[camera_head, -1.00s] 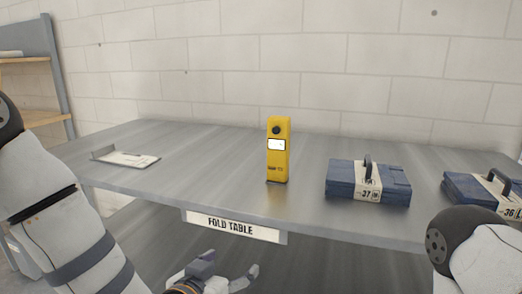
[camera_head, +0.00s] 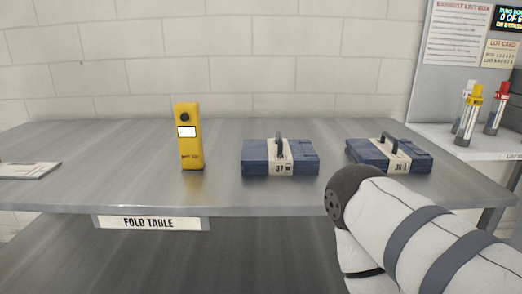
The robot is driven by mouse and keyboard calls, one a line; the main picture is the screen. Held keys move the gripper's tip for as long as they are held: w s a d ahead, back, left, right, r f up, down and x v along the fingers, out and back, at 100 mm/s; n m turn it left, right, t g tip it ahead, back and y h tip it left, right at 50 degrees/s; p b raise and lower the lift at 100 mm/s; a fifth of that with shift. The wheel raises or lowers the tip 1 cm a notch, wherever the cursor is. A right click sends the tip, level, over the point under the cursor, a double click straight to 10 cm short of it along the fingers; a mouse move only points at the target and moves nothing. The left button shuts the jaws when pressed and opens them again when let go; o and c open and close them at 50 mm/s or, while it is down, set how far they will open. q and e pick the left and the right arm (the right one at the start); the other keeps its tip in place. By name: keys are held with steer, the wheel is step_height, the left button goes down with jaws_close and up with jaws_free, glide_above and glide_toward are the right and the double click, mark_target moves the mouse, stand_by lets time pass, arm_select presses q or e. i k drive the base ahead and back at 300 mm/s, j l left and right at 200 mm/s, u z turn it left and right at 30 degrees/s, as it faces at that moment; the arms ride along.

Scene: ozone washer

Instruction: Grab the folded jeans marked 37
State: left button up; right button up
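The folded jeans marked 37 (camera_head: 256,157) are a flat dark blue bundle with a pale paper band and a dark handle on top. They lie on the grey fold table (camera_head: 110,173), near the middle of the view. A similar blue bundle (camera_head: 412,159), its band reading 36, lies to their right. My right arm comes in from the lower right, in front of the table edge, below and right of the jeans. Neither of my grippers shows in the head view.
A yellow upright device (camera_head: 189,150) stands left of the jeans. A white card or clipboard (camera_head: 28,170) lies at the far left. A shelf (camera_head: 490,150) at right holds several colored-cap tubes (camera_head: 469,118) below a notice board (camera_head: 442,70). Bare tabletop lies in front of the jeans.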

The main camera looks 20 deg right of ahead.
mark_target(278, 156)
steer(key=j+z, duration=0.6)
steer(key=z, duration=0.25)
